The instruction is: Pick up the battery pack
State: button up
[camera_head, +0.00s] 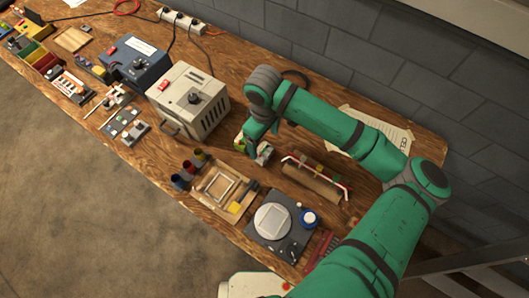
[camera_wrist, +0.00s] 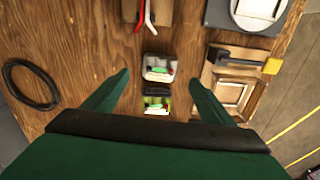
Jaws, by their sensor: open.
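I cannot tell whether these are one item or two. My gripper (camera_wrist: 158,77) is open, with one finger on each side and gaps to the block. In the head view the pale block (camera_head: 264,153) shows beside my gripper (camera_head: 252,147), partly hidden by it.
A beige box with a dial (camera_head: 190,100) stands left of my gripper. A black cable ring (camera_wrist: 30,84) lies on bare wood.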

aim_at(264, 150)
jog(key=shift+f, duration=4.1)
jog(key=c, duration=1.5)
